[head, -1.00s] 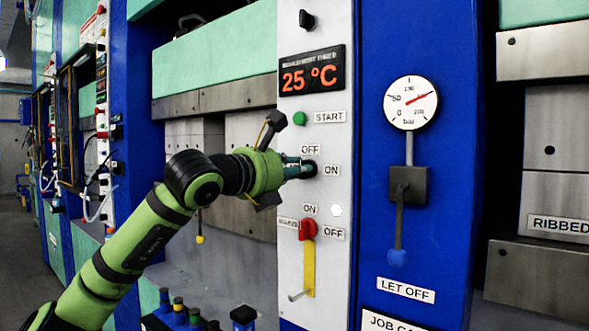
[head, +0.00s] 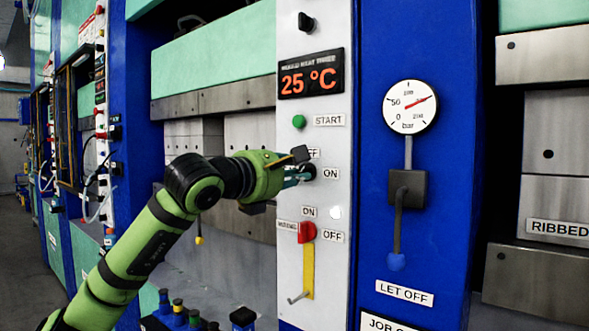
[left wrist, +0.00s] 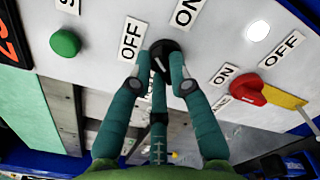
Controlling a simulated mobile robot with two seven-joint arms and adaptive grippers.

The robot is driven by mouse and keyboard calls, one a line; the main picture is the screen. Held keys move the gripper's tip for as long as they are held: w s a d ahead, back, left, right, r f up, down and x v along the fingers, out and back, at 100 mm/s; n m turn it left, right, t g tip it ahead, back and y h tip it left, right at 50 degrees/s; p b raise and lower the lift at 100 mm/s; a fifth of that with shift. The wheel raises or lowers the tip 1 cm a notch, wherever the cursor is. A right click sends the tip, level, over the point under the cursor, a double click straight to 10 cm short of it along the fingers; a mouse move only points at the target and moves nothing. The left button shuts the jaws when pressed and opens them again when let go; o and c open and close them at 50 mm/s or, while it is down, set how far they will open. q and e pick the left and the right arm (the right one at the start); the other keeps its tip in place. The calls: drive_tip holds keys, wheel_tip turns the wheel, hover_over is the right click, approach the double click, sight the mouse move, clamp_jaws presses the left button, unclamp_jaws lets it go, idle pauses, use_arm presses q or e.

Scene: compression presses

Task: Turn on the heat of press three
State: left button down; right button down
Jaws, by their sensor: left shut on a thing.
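The white control panel (head: 342,120) carries an orange display (head: 311,74) that reads 25 °C. A round black knob (left wrist: 170,47) sits between an OFF label (left wrist: 131,40) and an ON label (left wrist: 187,12). My left gripper (head: 308,172) has its fingers closed around this knob, and the left wrist view shows the fingers (left wrist: 160,82) against it. The fingers hide part of the knob, and I cannot tell exactly which label its white mark points to. In the head view, my gripper partly covers the OFF label. My right gripper is not in view.
Below the knob are a red switch (head: 306,230) and a yellow lever plate (head: 308,268). A green START button (head: 299,121) sits above. A pressure gauge (head: 409,106) and the let-off lever (head: 397,225) are on the blue column to the right.

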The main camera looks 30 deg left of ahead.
use_arm(q)
drive_tip(key=m+p, duration=0.1)
drive_tip(key=m, duration=0.4)
drive_tip(key=shift+d+m, duration=0.15)
drive_tip(key=shift+m, duration=0.15)
drive_tip(key=shift+m+p, duration=0.45)
drive_tip(key=shift+m, duration=0.65)
drive_tip(key=shift+d+m, duration=0.1)
drive_tip(key=shift+m, duration=0.9)
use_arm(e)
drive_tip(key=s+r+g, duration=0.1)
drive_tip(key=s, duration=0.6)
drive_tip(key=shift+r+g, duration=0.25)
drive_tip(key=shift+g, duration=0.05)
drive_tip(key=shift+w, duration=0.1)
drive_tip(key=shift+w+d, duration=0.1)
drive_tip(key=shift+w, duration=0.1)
use_arm(q)
drive_tip(key=c, duration=1.1)
unclamp_jaws()
drive_tip(key=shift+c, duration=0.2)
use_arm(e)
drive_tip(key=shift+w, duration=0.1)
use_arm(q)
drive_tip(key=shift+s, duration=0.15)
